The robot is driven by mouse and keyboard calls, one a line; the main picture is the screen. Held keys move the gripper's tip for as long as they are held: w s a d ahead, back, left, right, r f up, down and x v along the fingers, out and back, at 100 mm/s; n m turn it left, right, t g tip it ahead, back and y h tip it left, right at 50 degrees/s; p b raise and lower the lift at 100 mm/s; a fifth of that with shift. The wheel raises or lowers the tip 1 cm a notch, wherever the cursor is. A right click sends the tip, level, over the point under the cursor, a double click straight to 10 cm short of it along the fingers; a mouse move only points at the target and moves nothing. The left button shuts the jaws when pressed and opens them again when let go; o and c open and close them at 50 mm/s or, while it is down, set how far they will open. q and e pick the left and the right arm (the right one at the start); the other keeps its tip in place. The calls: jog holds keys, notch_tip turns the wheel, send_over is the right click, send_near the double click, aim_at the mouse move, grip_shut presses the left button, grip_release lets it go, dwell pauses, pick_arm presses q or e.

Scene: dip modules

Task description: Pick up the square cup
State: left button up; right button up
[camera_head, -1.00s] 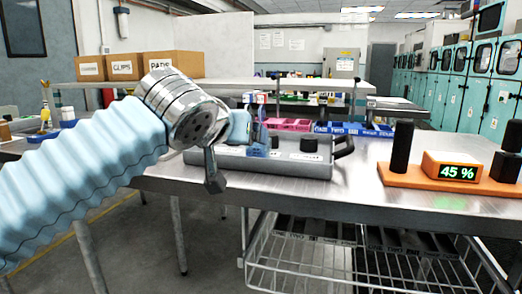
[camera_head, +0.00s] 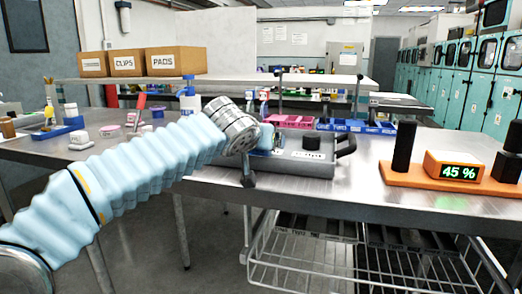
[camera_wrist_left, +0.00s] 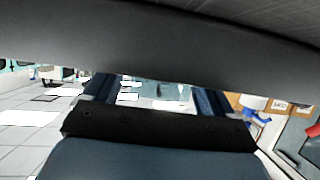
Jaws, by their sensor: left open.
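I cannot pick out a square cup for certain in either view. My left arm comes in from the left in the head view, and its wrist is over the front edge of the steel table (camera_head: 400,200). The left gripper (camera_head: 267,138) is mostly hidden behind the wrist, in front of a grey box with black knobs (camera_head: 310,167). In the left wrist view the two dark blue fingers (camera_wrist_left: 155,90) stand apart, with nothing visible held between them. My right gripper is not in view.
An orange stand (camera_head: 400,177) with black posts and a "45 %" display is at the right. A pink tray (camera_head: 290,121) and blue bins (camera_head: 355,127) lie behind the grey box. A blue-capped bottle (camera_head: 188,100) and small items stand at the left.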

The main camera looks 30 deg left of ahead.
pick_arm(q)
jog(key=c, duration=1)
